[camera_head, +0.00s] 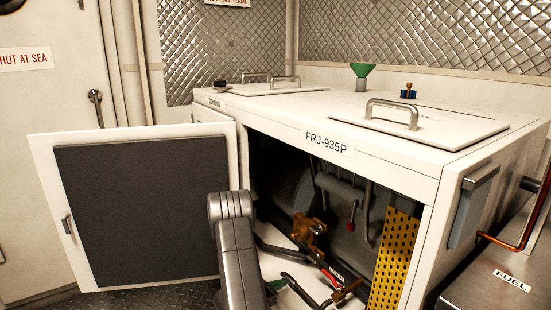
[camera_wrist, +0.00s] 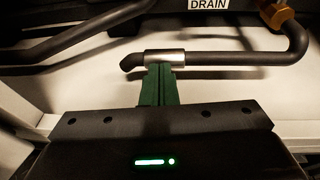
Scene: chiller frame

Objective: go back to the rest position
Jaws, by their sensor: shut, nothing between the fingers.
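My gripper (camera_wrist: 158,68) shows in the wrist view with its green fingers shut together and nothing between them. The fingertips are right at a metal sleeve (camera_wrist: 163,58) on a dark hose (camera_wrist: 250,58); I cannot tell whether they touch it. In the head view my grey arm reaches into the open front of the white chiller cabinet (camera_head: 390,165), marked FRJ-935P.
The cabinet door (camera_head: 140,205) stands swung open at the left. Inside are a brass valve (camera_head: 308,228), hoses and a yellow perforated guard (camera_head: 395,255). A DRAIN label (camera_wrist: 208,4) is above the hose. A fuel tank (camera_head: 490,285) stands at the right.

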